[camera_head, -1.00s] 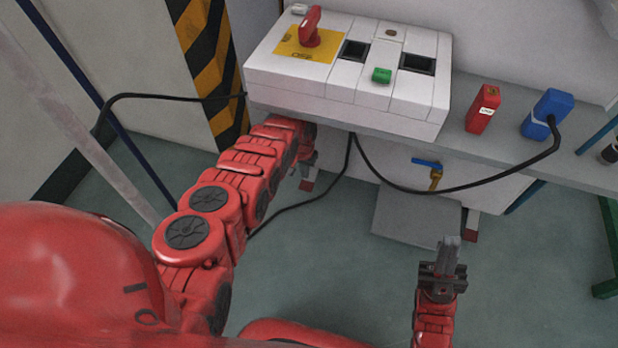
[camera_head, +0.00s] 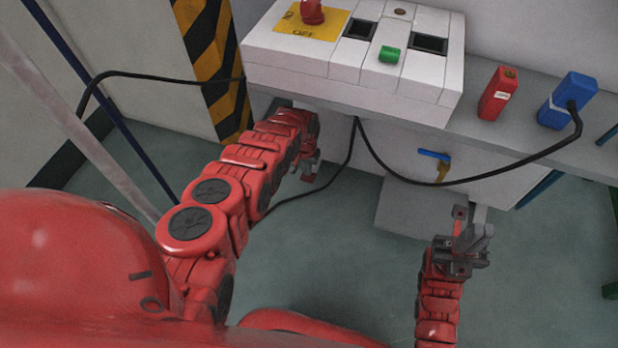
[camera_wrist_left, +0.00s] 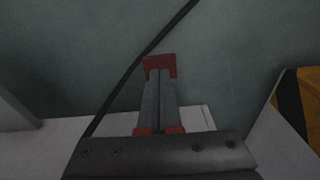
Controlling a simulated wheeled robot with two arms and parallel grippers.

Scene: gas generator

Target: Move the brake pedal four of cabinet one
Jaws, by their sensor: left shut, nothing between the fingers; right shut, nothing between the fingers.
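Cabinet one, as far as I can tell, is the white cabinet (camera_head: 350,70) with the console top. No label for brake pedal four is readable. In the head view my left gripper (camera_head: 311,160) is low beneath the console's front edge, partly hidden. My right gripper (camera_head: 463,235) is shut and empty before the cabinet's lower right.
A red box (camera_head: 497,94) and a blue box (camera_head: 567,101) stand on the grey shelf. A black cable (camera_head: 480,184) loops below it. A blue valve handle (camera_head: 434,155) is on the front. A striped post (camera_head: 215,70) stands left. Floor in front is free.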

